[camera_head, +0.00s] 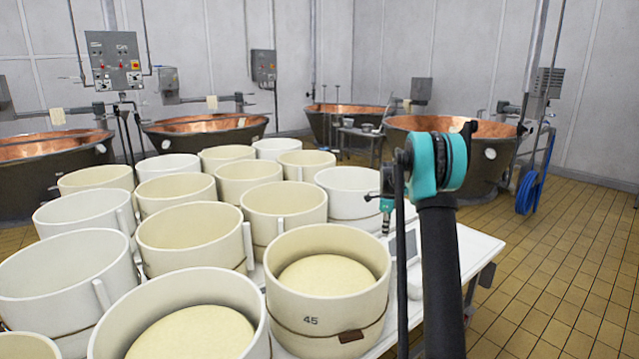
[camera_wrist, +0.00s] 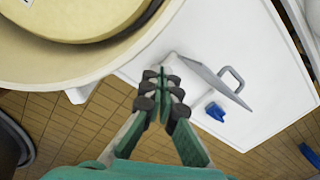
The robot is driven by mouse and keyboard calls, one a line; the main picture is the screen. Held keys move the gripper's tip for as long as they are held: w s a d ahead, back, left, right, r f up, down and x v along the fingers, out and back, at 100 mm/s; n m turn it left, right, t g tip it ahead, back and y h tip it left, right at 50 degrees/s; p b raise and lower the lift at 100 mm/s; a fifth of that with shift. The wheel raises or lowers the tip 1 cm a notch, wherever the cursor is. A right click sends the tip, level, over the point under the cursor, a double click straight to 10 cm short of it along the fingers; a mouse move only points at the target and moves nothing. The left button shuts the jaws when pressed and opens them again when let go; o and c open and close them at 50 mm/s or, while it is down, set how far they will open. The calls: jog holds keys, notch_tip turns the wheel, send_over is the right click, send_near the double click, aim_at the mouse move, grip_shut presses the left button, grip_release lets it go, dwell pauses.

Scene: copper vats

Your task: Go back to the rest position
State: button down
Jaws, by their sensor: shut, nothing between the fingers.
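My gripper (camera_wrist: 160,92) shows in the wrist view with its green fingers together and nothing between them. It is beside the rim of a round cream mould (camera_wrist: 60,60) at the upper left, apart from the grey handled item beyond its tips. In the head view my arm rises at the right, with a teal joint at its top. The gripper end hangs near the right side of the mould marked 45 (camera_head: 325,312), over the white table (camera_head: 470,245).
Several cream moulds, some showing pale cheese, crowd the table to the left. A grey handled item (camera_wrist: 222,82) and a small blue object (camera_wrist: 215,111) lie on the white surface. Copper vats (camera_head: 205,130) stand behind. Tiled floor (camera_head: 575,260) is open at the right.

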jog(key=s+a+r+n, duration=0.1)
jog(key=s+n, duration=0.2)
jog(key=s, duration=0.4)
jog(key=s+a+r+n+t, duration=0.1)
jog(key=s+r+n, duration=0.1)
jog(key=s+n, duration=0.2)
jog(key=s+a+r+n, duration=0.1)
jog(key=s+a+n, duration=0.1)
jog(key=s, duration=0.8)
jog(key=shift+s+a+r+n+t, duration=0.1)
jog(key=shift+r+n+t, duration=0.1)
jog(key=shift+n, duration=0.25)
jog(key=shift+s+r+n+t, duration=0.1)
jog(key=shift+n+t, duration=0.1)
jog(key=shift+n, duration=0.25)
jog(key=s+a+f+n, duration=0.1)
jog(key=s+n, duration=0.3)
jog(key=s, duration=0.4)
jog(key=s+f+n+t, duration=0.1)
jog(key=s+f+n, duration=0.3)
jog(key=s, duration=0.5)
jog(key=s+a+f+n, duration=0.1)
jog(key=s+n, duration=0.3)
jog(key=s, duration=0.5)
jog(key=shift+s+a+f+t, duration=0.15)
jog(key=shift+a+f+t, duration=0.2)
jog(key=shift+f, duration=0.5)
jog(key=shift+d, duration=0.15)
